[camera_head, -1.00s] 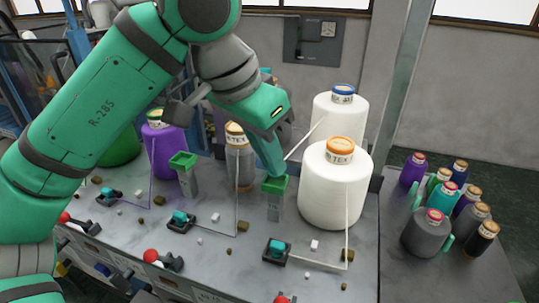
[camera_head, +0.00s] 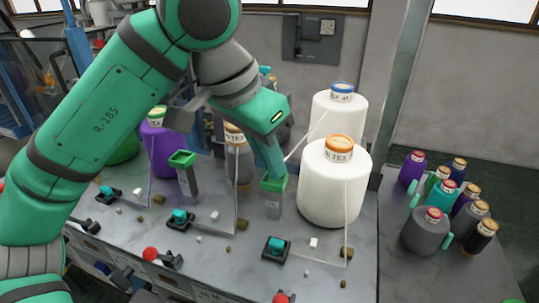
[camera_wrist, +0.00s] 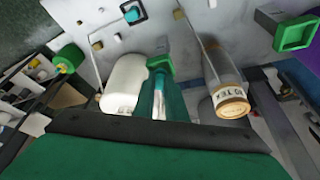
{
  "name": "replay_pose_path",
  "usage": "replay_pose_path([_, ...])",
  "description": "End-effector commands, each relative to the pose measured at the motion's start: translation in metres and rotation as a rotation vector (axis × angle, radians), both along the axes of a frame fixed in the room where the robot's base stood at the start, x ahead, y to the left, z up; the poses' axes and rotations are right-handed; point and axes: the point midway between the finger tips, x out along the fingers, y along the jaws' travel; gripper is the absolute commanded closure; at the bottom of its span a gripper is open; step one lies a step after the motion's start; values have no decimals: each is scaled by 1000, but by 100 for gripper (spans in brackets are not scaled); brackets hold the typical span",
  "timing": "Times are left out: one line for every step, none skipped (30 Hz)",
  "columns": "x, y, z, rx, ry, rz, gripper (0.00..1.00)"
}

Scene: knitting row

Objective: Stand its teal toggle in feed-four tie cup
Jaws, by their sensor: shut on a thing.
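My gripper (camera_head: 274,172) points down with its tip at the mouth of a green-rimmed grey tie cup (camera_head: 274,203), in front of the white cones. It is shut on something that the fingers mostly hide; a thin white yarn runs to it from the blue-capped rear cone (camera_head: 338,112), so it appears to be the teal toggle. The wrist view shows my fingers (camera_wrist: 158,80) right at the green cup rim (camera_wrist: 160,64). I cannot tell whether the toggle is inside the cup. A second green-rimmed cup (camera_head: 184,175) stands to the left.
An orange-capped white cone (camera_head: 333,190) stands close right of the cup. A grey cone (camera_head: 239,165) and a purple cone (camera_head: 160,150) stand behind to the left. Black holders with teal pieces (camera_head: 277,247) sit along the front. Several bottle-like spools (camera_head: 427,232) crowd the right.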

Motion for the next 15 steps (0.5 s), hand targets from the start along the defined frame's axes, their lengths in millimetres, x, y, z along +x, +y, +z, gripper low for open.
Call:
replay_pose_path([0, 0, -1, 0, 0, 0, 100])
replay_pose_path([0, 0, -2, 0, 0, 0, 100])
replay_pose_path([0, 0, -3, 0, 0, -1, 100])
replay_pose_path([0, 0, -3, 0, 0, -1, 100])
replay_pose_path([0, 0, -4, 0, 0, -1, 100])
replay_pose_path([0, 0, -5, 0, 0, -1, 100])
replay_pose_path([0, 0, -6, 0, 0, -1, 100])
replay_pose_path([0, 0, -6, 0, 0, -1, 100])
replay_pose_path([0, 0, -7, 0, 0, -1, 100])
replay_pose_path([0, 0, -8, 0, 0, -1, 100])
replay_pose_path([0, 0, -8, 0, 0, -1, 100])
replay_pose_path([0, 0, -9, 0, 0, -1, 100])
replay_pose_path([0, 0, -10, 0, 0, 0, 100])
replay_pose_path([0, 0, -10, 0, 0, 0, 100])
replay_pose_path([0, 0, -11, 0, 0, 0, 100])
